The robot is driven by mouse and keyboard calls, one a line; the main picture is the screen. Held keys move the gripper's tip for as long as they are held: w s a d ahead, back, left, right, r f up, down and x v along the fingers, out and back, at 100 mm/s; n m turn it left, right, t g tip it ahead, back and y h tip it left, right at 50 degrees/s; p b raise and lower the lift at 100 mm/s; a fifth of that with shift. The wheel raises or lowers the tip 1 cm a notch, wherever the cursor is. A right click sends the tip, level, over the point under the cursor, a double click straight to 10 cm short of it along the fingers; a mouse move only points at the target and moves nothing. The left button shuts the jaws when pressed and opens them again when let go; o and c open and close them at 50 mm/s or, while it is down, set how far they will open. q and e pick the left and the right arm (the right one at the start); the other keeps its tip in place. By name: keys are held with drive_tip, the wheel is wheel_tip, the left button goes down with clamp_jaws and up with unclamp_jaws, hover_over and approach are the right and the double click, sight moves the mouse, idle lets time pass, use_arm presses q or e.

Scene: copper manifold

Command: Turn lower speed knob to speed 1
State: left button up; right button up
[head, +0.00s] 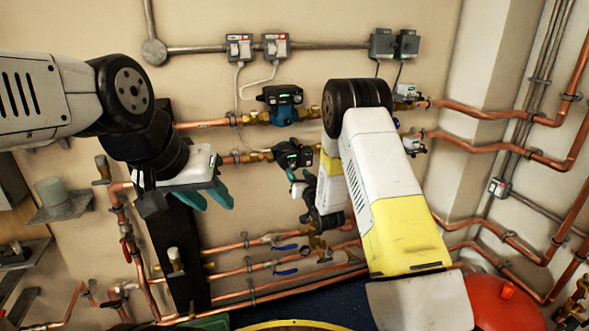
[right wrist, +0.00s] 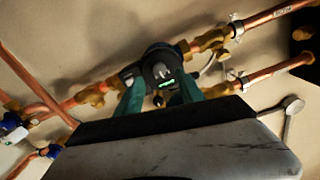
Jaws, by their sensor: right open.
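The lower pump (head: 293,153) is a dark unit with a small green-lit display, set in the lower copper pipe on the wall. In the right wrist view its dark round face (right wrist: 160,71) and green display are in the middle. My right gripper (head: 297,178) is just below and in front of this pump, open. Its teal fingertips show on either side of the pump face in the right wrist view (right wrist: 160,90). I cannot tell whether they touch the knob. My left gripper (head: 208,197) hangs at the left with its teal fingers apart and empty.
A similar upper pump (head: 281,107) with a blue body sits above the lower one. Switch boxes (head: 256,47) and conduit run along the wall above. Copper pipes with blue-handled valves (head: 285,247) run below. A red rounded object (head: 506,303) stands at the lower right.

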sight(293, 167)
drive_tip(key=shift+x, duration=2.2)
clamp_jaws()
